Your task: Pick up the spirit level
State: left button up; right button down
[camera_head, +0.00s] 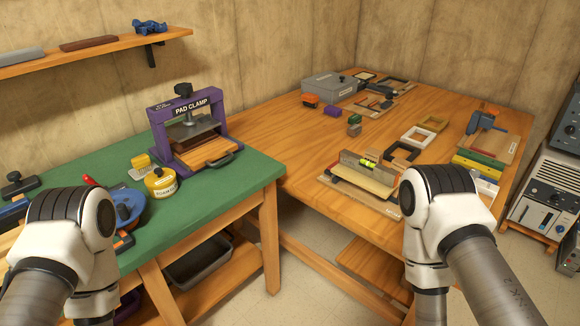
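What looks like the spirit level (350,159), a grey-brown bar with a bright yellow-green vial, is on the wooden table right of centre. It stands at the back of a pale wooden piece on a board, and I cannot tell whether they touch. My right arm comes in at the lower right, in front of the table and to the right of the level. My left arm is at the lower left by the green bench. Neither gripper shows; only white joints and grey links of my arms are visible.
A purple pad clamp (159,127) and a yellow tin (160,187) stand on the green bench (215,205). Wooden frames (417,137), a grey toolbox (329,88) and coloured strips (478,163) lie on the wooden table (290,145). Its middle left is clear.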

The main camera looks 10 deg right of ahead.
aim_at(389, 176)
jog(key=i+l+u, duration=0.1)
jog(key=l+u, duration=0.3)
jog(key=l, duration=1.1)
jog(key=l+u, duration=0.4)
jog(key=l, duration=1.05)
jog(key=k, duration=0.05)
